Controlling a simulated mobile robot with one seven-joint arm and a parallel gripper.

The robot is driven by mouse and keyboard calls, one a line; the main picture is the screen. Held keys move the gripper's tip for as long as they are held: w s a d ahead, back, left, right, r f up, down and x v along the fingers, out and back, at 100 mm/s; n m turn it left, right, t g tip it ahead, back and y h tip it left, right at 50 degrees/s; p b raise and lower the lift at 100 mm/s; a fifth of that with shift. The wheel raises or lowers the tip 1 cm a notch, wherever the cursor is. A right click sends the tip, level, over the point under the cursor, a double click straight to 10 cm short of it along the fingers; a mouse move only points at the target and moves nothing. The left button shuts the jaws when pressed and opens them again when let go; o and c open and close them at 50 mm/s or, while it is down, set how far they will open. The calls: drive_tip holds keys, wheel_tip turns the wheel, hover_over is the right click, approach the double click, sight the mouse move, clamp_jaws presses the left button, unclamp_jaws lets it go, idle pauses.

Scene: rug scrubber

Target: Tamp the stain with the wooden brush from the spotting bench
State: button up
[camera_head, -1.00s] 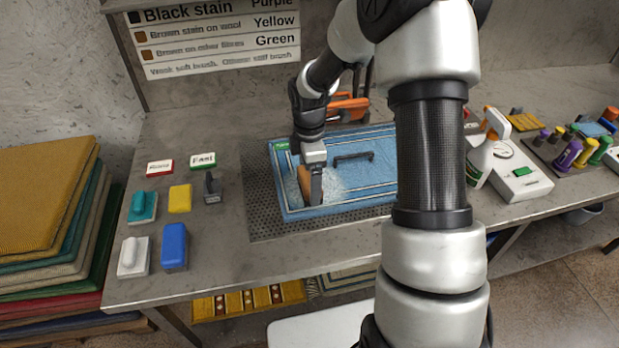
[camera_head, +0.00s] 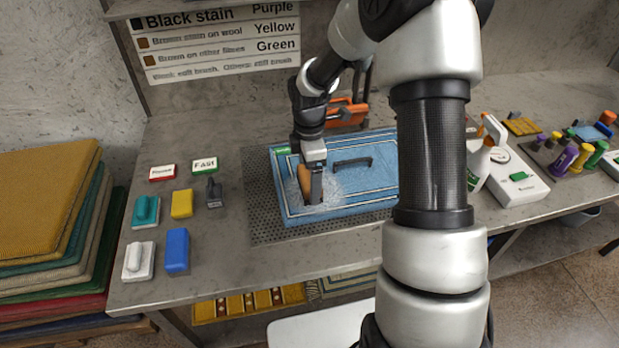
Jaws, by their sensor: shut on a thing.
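A wooden brush (camera_head: 304,181) with a tan-brown body is held in my gripper (camera_head: 315,186), which is shut on it. The gripper points down over the left part of a blue rug (camera_head: 365,186) with pale border lines. The brush is at or just above the rug; contact cannot be told for sure. A whitish, foamy patch (camera_head: 332,192) spreads on the rug around the brush. The stain itself is not clearly visible; the brush, gripper and foam cover that area. A dark bar-shaped handle (camera_head: 352,162) lies on the rug to the right of the gripper.
Teal (camera_head: 146,210), white (camera_head: 139,260), yellow (camera_head: 182,203), blue (camera_head: 177,250) and dark grey (camera_head: 214,192) items stand on the bench at left. An orange tool (camera_head: 347,113) lies behind the rug. A spray bottle (camera_head: 484,152) stands right. Stacked rugs (camera_head: 45,205) are at far left.

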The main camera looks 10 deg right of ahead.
drive_tip(key=shift+r+p, duration=1.5)
drive_tip(key=shift+r, duration=0.75)
